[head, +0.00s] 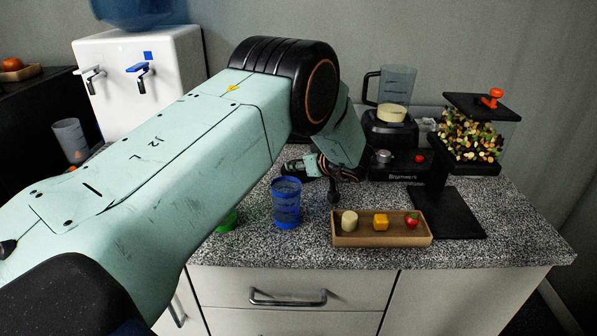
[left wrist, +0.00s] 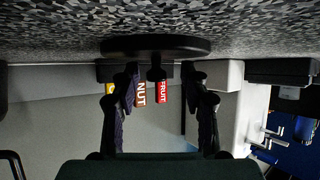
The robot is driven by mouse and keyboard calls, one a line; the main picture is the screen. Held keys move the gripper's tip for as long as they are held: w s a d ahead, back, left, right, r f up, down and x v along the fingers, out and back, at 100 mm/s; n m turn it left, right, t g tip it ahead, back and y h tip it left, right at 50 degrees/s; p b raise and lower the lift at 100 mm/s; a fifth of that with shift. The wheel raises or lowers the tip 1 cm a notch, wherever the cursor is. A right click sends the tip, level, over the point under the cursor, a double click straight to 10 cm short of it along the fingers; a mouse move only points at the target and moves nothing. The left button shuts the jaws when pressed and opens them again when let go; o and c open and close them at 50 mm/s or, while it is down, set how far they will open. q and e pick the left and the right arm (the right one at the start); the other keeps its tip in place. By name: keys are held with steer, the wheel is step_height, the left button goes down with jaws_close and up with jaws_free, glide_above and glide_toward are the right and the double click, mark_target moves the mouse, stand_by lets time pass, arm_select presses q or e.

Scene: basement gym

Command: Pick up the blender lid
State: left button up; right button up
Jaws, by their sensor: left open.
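The blender lid (left wrist: 155,46) is a dark round disc with a short stem and knob. It shows in the left wrist view, which is upside down, lying on the speckled counter. My left gripper (left wrist: 161,78) is open, with its two fingers on either side of the knob; no firm contact shows. In the head view my left gripper (head: 310,166) is low over the counter behind the blue cup, and the lid cannot be clearly told from the dark fingers. The blender (head: 397,84) stands at the back with a clear, lidless jar. My right gripper is not in view.
A blue cup (head: 286,203) stands in front of the gripper. A wooden tray (head: 380,240) with small food pieces lies in front right. A nut dispenser (head: 470,137) stands at right, a water dispenser (head: 145,75) at left. Counter between tray and front edge is clear.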

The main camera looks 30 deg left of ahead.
arm_select(q)
steer(key=shift+w+d+r, duration=0.1)
steer(key=shift+d+r, duration=0.05)
steer(key=shift+d, duration=0.35)
steer(key=c, duration=0.4)
steer(key=shift+a, duration=0.4)
steer(key=c, duration=0.5)
jaws_close()
steer(key=shift+d, duration=0.25)
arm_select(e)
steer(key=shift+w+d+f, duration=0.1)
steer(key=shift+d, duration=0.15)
